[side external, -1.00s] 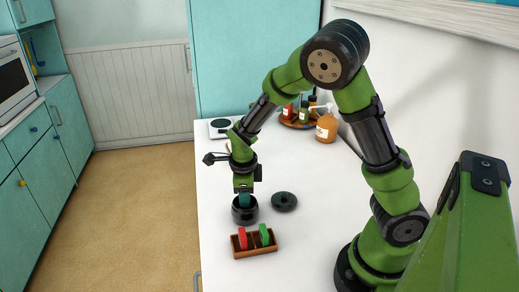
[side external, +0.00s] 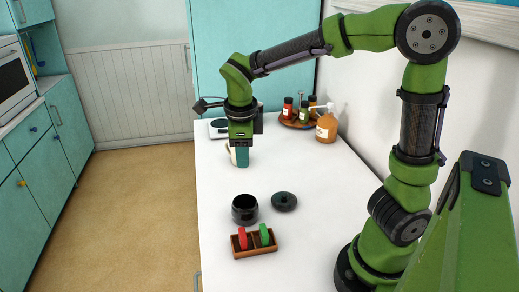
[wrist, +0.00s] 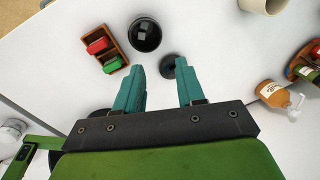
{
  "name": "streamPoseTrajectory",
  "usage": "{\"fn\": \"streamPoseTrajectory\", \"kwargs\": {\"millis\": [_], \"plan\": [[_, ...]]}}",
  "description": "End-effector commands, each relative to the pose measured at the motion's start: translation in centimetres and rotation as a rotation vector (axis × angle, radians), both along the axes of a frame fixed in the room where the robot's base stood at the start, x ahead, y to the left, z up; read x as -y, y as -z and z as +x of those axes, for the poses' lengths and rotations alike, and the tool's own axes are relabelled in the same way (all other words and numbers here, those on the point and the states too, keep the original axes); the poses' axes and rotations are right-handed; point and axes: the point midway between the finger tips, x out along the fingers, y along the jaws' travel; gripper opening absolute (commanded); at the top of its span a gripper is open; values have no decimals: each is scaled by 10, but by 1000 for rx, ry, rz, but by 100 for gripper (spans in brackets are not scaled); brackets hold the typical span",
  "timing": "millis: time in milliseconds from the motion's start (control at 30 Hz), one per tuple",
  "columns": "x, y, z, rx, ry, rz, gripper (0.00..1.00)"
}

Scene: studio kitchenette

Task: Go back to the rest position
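My gripper (side external: 241,158) is raised above the white worktop, fingers pointing down. The wrist view shows its two teal fingers (wrist: 160,66) apart with nothing held between them. A black pot (side external: 245,209) stands on the worktop, clear of the fingers; in the wrist view the pot (wrist: 146,35) has dark blocky shapes inside. A dark round lid (side external: 284,201) lies beside it; in the wrist view one finger partly hides it.
A wooden rack (side external: 253,251) holds a red and a green piece. A tray (side external: 288,122) of small bottles and an orange soap bottle (side external: 327,127) stand near the wall. A pale mug (wrist: 262,4) shows in the wrist view.

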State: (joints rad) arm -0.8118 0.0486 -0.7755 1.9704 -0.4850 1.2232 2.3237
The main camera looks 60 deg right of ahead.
Motion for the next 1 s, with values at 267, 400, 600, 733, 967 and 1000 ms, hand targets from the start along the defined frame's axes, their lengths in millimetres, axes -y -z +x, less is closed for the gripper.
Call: {"fn": "streamPoseTrajectory", "kwargs": {"millis": [267,400,600,733,967,1000], "plan": [[0,0,0,-4,-34,-4,39],[-3,3,1,-31,-242,-16,39],[-32,12,-17,-50,-826,24,39],[-46,8,-34,9,-1203,39,39],[-63,-14,-70,212,-1817,-101,39],[-64,-19,-77,247,-1910,-158,39]]}}
